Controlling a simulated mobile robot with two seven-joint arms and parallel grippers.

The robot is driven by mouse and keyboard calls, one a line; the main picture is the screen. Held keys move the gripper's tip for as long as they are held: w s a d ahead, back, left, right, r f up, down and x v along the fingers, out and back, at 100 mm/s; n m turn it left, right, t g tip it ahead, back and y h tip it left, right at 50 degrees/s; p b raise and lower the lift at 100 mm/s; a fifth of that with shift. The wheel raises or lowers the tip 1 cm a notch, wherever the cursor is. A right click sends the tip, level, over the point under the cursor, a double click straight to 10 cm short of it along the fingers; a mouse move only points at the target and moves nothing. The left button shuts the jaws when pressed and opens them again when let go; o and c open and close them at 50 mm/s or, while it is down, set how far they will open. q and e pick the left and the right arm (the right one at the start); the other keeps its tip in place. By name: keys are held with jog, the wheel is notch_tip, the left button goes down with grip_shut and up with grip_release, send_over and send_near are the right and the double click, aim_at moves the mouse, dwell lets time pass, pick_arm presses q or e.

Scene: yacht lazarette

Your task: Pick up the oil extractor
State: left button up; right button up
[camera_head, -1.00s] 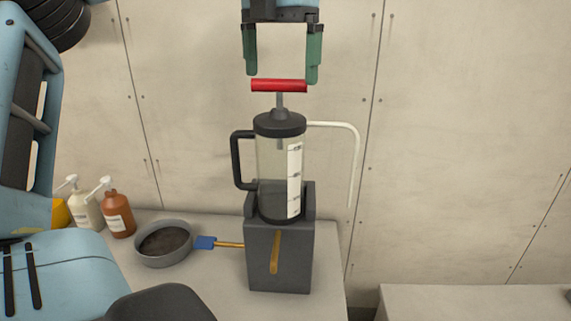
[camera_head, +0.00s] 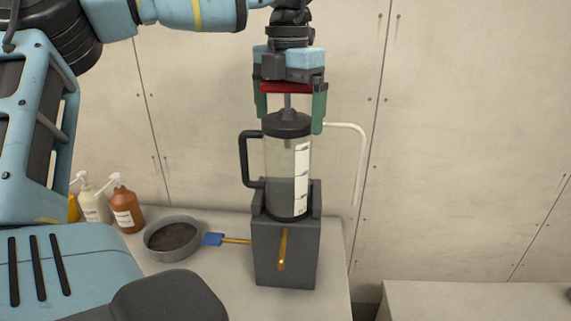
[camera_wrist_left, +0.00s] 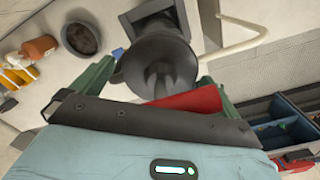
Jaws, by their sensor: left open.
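The oil extractor (camera_head: 275,163) is a clear cylinder with a black lid, a black side handle, a red T-handle (camera_head: 287,88) on top and a white bent tube. It stands upright in a dark grey block holder (camera_head: 268,262) on the bench. My left gripper (camera_head: 290,122) points down over it from above. In the left wrist view the black lid (camera_wrist_left: 158,68) and red handle (camera_wrist_left: 190,100) lie between the fingers. My right gripper is not in view.
A grey bowl (camera_head: 148,247) of dark contents, a blue-handled tool (camera_head: 213,239) and pump bottles (camera_head: 126,209) stand left of the holder. The white bench (camera_head: 335,270) ends just right of it. A wall is behind. The left wrist view also shows a blue bin (camera_wrist_left: 270,133).

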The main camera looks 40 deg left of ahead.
pick_arm(q)
jog(key=shift+c, duration=0.3)
jog(key=c, duration=1.9)
jog(key=shift+o, duration=0.2)
jog(key=shift+r, duration=0.15)
notch_tip(320, 180, up, 10)
jog(key=shift+f+b, duration=0.1)
jog(key=shift+b, duration=0.25)
